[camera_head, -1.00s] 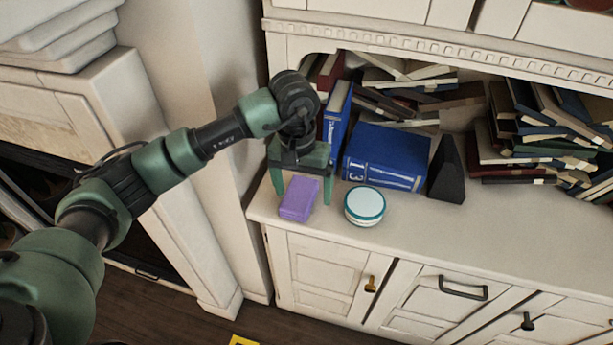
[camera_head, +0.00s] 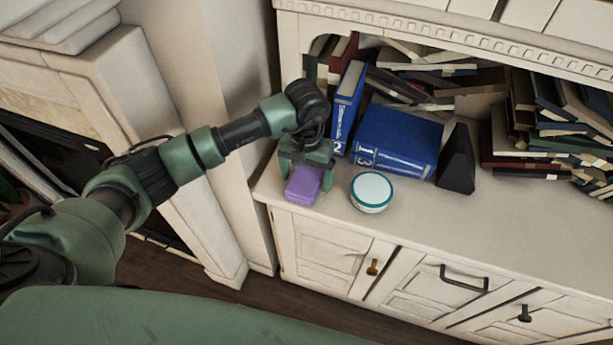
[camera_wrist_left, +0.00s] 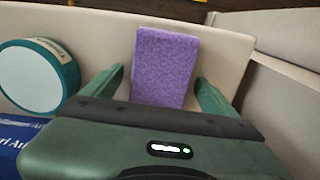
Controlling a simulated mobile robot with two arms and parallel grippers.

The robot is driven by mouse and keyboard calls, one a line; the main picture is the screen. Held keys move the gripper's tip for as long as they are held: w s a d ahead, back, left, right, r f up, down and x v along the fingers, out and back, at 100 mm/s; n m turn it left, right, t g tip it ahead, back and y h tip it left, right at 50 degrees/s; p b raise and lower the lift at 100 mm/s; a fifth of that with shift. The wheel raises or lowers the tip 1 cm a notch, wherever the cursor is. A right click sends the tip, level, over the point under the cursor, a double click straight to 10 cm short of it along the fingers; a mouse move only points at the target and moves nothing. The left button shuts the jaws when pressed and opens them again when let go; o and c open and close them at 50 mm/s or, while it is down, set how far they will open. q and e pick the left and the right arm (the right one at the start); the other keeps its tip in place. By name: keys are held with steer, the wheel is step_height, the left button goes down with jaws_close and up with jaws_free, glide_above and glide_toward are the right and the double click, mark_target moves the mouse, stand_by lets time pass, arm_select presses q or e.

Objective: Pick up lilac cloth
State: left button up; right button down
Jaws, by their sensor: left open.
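The lilac cloth (camera_head: 303,185) is a purple rectangular block-like piece lying on the cabinet top near its left end. It also shows in the left wrist view (camera_wrist_left: 165,65). My left gripper (camera_head: 305,180) is open and low over the cloth, with one finger on either side of it. In the left wrist view the gripper (camera_wrist_left: 160,92) has a visible gap between each finger and the cloth. The cloth's near part in that view is hidden behind the gripper body. My right gripper is not in view.
A round white tin with a teal rim (camera_head: 371,192) stands just right of the cloth. Blue books (camera_head: 396,143) and a black wedge-shaped bookend (camera_head: 457,160) stand behind. Piled books (camera_head: 545,125) fill the shelf. The cabinet top (camera_head: 540,215) is clear towards the right front.

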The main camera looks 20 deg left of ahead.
mark_target(307, 175)
arm_select(q)
steer(key=c, duration=1.2)
steer(key=shift+c, duration=1.1)
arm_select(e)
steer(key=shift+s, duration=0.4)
arm_select(q)
steer(key=shift+r, duration=0.1)
